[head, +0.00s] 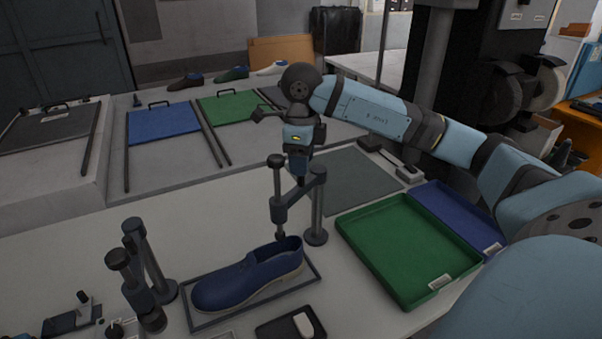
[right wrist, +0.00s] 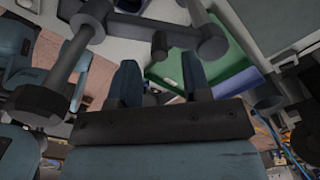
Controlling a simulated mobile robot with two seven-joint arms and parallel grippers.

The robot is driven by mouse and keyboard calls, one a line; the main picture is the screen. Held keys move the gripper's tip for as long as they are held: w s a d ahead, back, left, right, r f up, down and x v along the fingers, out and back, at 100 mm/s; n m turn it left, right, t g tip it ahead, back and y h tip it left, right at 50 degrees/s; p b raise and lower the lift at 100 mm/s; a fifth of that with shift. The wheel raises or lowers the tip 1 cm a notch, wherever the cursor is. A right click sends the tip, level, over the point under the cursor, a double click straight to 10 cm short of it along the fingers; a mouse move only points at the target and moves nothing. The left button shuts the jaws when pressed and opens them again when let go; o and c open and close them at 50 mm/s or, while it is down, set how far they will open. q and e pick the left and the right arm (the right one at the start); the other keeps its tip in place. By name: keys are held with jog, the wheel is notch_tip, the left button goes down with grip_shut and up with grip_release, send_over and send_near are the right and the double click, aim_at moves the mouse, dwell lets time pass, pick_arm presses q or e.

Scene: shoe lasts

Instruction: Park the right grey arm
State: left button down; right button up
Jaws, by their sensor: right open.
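The right grey arm (head: 297,197) sits on a grey post (head: 316,222). Its upright knobbed rod (head: 276,185) comes down at the heel opening of the blue shoe (head: 243,278). The shoe lies in a dark-edged frame on the white table. My right gripper (head: 302,180) points down just behind and above the grey arm. In the right wrist view its two fingers are apart with nothing between them, and the grey arm (right wrist: 180,40) shows past the fingertips. Whether they touch it I cannot tell. My left gripper is not in view.
A second grey arm (head: 133,270) stands left of the shoe's toe. A green tray (head: 365,254) and a blue tray (head: 450,208) lie to the right. A small dark tray (head: 272,334) holds a pale piece in front. A grey mat (head: 355,180) behind is bare.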

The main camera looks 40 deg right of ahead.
aim_at(300, 186)
jog(key=shift+f, duration=1.85)
grip_shut()
